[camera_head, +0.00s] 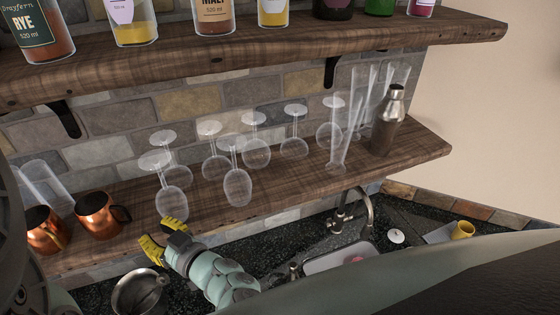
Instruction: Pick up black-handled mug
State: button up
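A copper mug (96,214) with a dark handle on its right side stands on the lower wooden shelf (112,249) at the left. A second copper mug (44,232) stands close to its left; I cannot make out its handle clearly. My gripper (160,237) has yellow fingertips, spread apart with nothing visible between them. It appears in front of the lower shelf, to the right of and lower in the picture than the dark-handled mug, apart from it. How far it is from the shelf in depth is hard to tell.
Several upside-down stemmed glasses (237,187) stand along the shelf right of the mugs. Clear tumblers (44,184) stand behind the mugs. A metal shaker (386,122) is at the right. Bottles line the upper shelf (270,50). Below are a metal bowl (138,293) and a faucet (362,205).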

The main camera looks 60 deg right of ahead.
aim_at(129, 216)
jog(key=w, duration=0.5)
jog(key=shift+w+a, duration=0.15)
jog(key=shift+a, duration=0.05)
jog(key=shift+w+a+f+b, duration=0.2)
jog(key=shift+w+b, duration=0.2)
jog(key=shift+w, duration=0.95)
jog(key=shift+w+a+f+b, duration=0.15)
jog(key=shift+w+b, duration=0.25)
jog(key=shift+w, duration=0.95)
jog(key=shift+r, duration=0.1)
grip_shut()
